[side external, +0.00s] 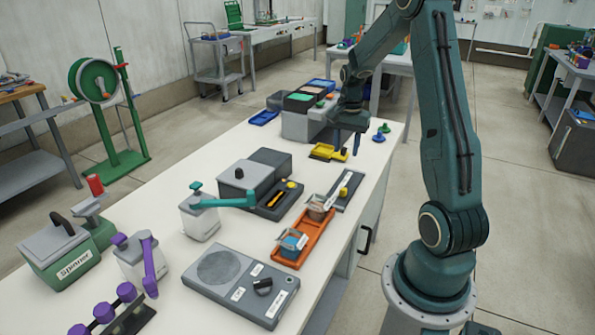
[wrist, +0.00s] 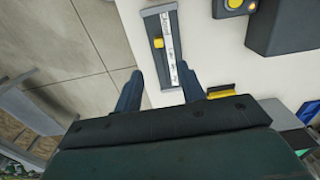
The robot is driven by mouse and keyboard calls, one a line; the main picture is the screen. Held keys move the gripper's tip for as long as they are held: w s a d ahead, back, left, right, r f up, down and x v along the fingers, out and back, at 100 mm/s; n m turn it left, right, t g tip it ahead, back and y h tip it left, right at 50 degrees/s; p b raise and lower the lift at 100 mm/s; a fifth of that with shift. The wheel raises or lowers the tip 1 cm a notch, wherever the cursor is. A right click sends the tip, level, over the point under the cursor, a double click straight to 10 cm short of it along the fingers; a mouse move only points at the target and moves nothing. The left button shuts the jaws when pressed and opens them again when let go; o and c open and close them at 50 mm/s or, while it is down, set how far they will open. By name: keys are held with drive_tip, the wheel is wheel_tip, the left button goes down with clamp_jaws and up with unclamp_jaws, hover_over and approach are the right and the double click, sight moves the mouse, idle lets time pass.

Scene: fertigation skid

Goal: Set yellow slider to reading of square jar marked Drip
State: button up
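The yellow slider (side external: 344,192) sits on a dark rail with a white scale strip, on the bench right of the orange tray. In the wrist view, the yellow slider (wrist: 158,43) shows on its rail, with the scale (wrist: 175,50) too small to read. Two jars stand in the orange tray (side external: 284,251): one with brownish contents (side external: 318,208) and one with blue contents (side external: 292,243). Their labels are unreadable, so I cannot tell which says Drip. My gripper (side external: 347,147) is beyond the rail, above the bench. Its fingers (wrist: 161,93) are apart and empty.
A grey box with a yellow dial and bar (side external: 278,199) stands left of the rail. A grey panel with a black knob (side external: 262,286) lies in front. White bench top lies clear around the rail.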

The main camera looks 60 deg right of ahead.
sight(344, 188)
drive_tip(key=shift+s+d+f, duration=0.15)
drive_tip(key=shift+d+f, duration=0.1)
drive_tip(key=shift+f, duration=0.05)
drive_tip(key=shift+f, duration=0.15)
wheel_tip(344, 188, down, 14)
drive_tip(key=shift+r, duration=0.25)
idle(0.4)
clamp_jaws()
